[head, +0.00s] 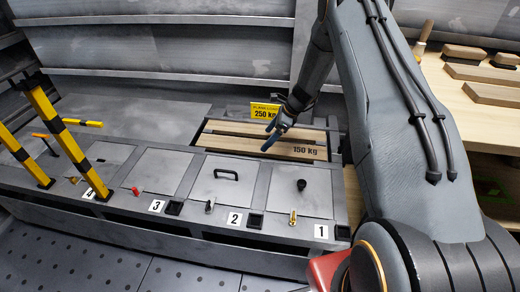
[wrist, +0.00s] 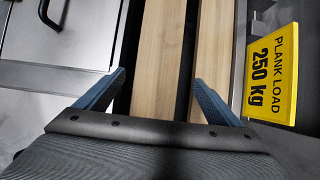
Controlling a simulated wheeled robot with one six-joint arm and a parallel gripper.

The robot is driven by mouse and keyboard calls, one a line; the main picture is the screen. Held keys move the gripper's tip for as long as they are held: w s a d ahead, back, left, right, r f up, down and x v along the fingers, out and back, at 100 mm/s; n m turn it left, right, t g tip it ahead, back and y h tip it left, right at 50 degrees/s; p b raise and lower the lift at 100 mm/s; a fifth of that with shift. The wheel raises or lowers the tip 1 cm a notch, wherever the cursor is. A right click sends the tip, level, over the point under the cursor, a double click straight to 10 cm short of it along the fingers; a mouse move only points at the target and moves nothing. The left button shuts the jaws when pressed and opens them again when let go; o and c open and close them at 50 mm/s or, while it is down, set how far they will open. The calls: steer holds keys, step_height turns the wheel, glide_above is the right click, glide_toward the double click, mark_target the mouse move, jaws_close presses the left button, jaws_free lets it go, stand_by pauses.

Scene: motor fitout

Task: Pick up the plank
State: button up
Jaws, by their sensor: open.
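Wooden planks lie side by side in a dark recess behind the grey cabinet tops in the head view. The front plank (head: 262,146) is marked 150 kg, and another plank (head: 240,130) lies behind it. My gripper (head: 274,134) is over the planks, pointing down. In the wrist view, two light wood strips, a left one (wrist: 157,60) and a right one (wrist: 211,45), run lengthwise with a dark gap between them. My gripper's blue fingers (wrist: 158,92) are spread apart and empty, at either side of the left strip. Whether they touch wood is unclear.
A yellow sign (head: 265,110) reading plank load 250 kg stands behind the planks. Numbered cabinet lids with a black handle (head: 226,174) and small knobs lie in front. Yellow-black striped posts (head: 62,135) stand at left. A wooden bench (head: 480,120) holds brushes and boards at right.

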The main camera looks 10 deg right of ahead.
mark_target(260, 146)
steer(key=x, duration=0.4)
steer(key=shift+s+a+f, duration=0.15)
steer(key=shift+a+f, duration=0.15)
steer(key=shift+f, duration=0.05)
steer(key=shift+r, duration=0.1)
steer(key=c, duration=1.6)
